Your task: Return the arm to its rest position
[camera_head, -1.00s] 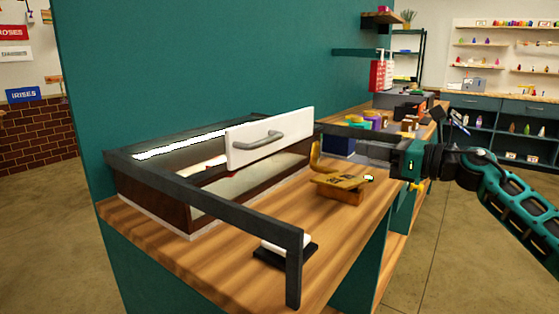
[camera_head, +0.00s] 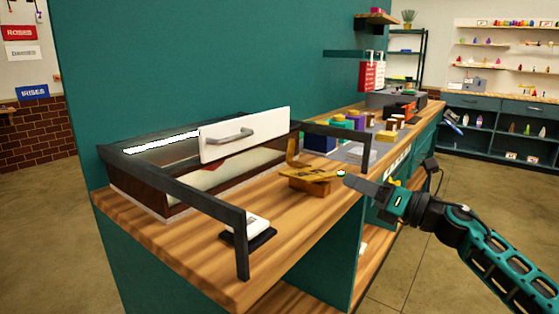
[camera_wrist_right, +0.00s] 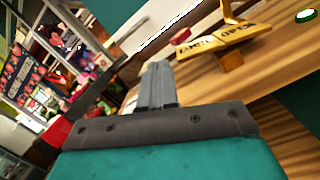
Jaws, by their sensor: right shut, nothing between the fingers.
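My right gripper (camera_head: 352,182) is in the head view at the right, beside the counter's front edge. Its arm comes in from the lower right. The fingers are together and hold nothing. In the right wrist view, the shut fingers (camera_wrist_right: 157,85) point up the picture. The yellow OPEN sign (camera_head: 312,175) on its wooden base lies on the counter left of the fingertips, apart from them. It also shows in the right wrist view (camera_wrist_right: 222,40). My left gripper is in neither view.
A glass case with a dark frame (camera_head: 190,195) and a white handled panel (camera_head: 245,134) stands on the wooden counter (camera_head: 200,258). A card reader (camera_head: 248,231) sits near the front. Boxes and coloured items (camera_head: 358,122) fill the far end. Open floor (camera_head: 440,262) lies right of the counter.

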